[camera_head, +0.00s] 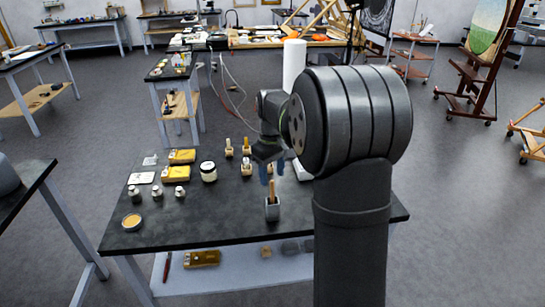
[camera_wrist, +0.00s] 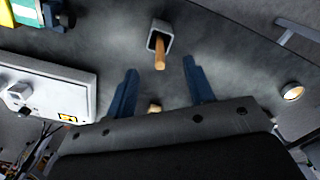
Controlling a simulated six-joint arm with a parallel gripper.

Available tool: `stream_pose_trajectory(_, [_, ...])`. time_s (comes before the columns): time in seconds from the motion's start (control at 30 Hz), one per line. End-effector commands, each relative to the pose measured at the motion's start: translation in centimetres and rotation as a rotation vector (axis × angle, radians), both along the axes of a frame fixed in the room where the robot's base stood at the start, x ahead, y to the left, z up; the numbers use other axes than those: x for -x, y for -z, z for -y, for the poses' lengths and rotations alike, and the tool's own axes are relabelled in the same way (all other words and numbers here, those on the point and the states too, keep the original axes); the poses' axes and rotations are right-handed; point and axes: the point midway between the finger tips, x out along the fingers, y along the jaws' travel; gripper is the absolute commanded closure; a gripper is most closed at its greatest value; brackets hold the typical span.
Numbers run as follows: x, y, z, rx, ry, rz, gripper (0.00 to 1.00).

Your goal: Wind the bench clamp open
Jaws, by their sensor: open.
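The fingers also show spread apart in the wrist view (camera_wrist: 160,66). Nothing is clearly gripped. I cannot make out a bench clamp for sure; my arm hides the bench's right part.
A white box (camera_wrist: 52,80) with a knob and yellow label is left of the fingers in the wrist view. Yellow boxes (camera_head: 176,173), a jar (camera_head: 208,172), small metal weights (camera_head: 161,193) and a round tin (camera_head: 132,221) stand on the bench's left. The bench's front middle is clear.

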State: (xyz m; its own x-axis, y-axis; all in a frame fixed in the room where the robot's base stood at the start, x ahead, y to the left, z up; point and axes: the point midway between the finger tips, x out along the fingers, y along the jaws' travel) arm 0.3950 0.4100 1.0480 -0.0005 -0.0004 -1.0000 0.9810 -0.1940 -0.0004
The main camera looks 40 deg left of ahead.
Motion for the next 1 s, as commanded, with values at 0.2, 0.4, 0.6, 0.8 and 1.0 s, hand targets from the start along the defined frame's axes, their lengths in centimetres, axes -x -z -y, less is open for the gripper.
stream_pose_trajectory(0.2, [0.0, 4.6, 0.1, 0.002, -0.001, -0.004, 0.51])
stream_pose_trajectory(0.4, [-0.1, 2.1, -0.1, -0.005, -0.001, 0.004, 0.51])
stream_pose_trajectory(0.6, [-0.1, -1.7, 0.0, -0.003, 0.0, 0.003, 0.51])
stream_pose_trajectory(0.8, [-0.1, -4.2, 0.0, -0.002, 0.0, 0.001, 0.51])
stream_pose_trajectory(1.0, [-0.1, -5.1, 0.0, 0.0, 0.001, 0.0, 0.51])
